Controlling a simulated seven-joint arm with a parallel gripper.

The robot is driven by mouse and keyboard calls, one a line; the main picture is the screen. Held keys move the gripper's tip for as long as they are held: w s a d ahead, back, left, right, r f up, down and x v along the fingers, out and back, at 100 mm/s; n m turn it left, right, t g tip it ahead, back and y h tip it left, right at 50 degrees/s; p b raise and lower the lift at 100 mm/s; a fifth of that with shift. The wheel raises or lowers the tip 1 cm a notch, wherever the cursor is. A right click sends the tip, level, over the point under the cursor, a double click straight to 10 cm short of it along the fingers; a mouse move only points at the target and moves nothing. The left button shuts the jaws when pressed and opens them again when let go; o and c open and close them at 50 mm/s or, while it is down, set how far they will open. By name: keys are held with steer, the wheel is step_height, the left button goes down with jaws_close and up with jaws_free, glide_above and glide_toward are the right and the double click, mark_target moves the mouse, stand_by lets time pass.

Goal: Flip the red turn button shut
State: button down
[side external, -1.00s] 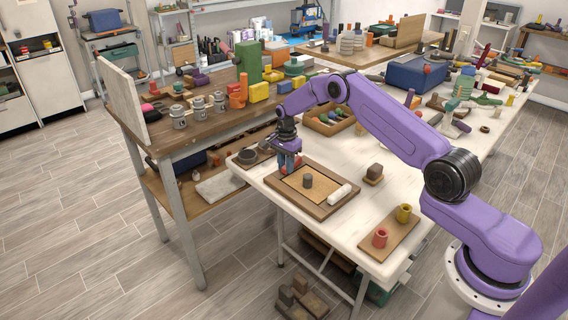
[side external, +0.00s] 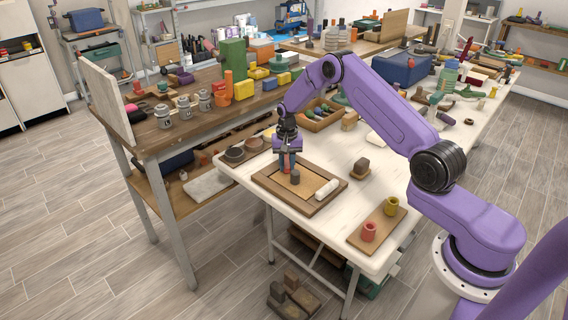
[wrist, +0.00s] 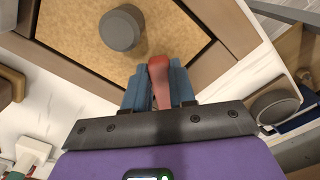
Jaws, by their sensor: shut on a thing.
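The red turn button (wrist: 158,72) shows in the wrist view between the two blue fingers of my gripper (wrist: 158,85). The fingers are shut on it. Its tip points toward the cork-coloured panel, over the frame's edge. In the side external view my gripper (side external: 288,164) is low over the back edge of the wooden frame (side external: 262,183), and the button is mostly hidden by the fingers. The panel (wrist: 75,50) inside the frame carries a dark grey round knob (wrist: 119,30).
A white roll-shaped piece (side external: 326,189) lies on the frame's right side. A board with a red cup (side external: 369,231) and a yellow cup (side external: 391,205) stands at the front right. Dark round dishes (side external: 235,154) sit left of my gripper. A brown block (side external: 361,166) is to the right.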

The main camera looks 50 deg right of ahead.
mark_target(288, 165)
steer(key=shift+s, duration=0.1)
stand_by(0.4)
steer(key=c, duration=0.9)
jaws_free()
steer(key=shift+r, duration=0.1)
step_height(288, 165, up, 17)
steer(key=shift+r, duration=0.15)
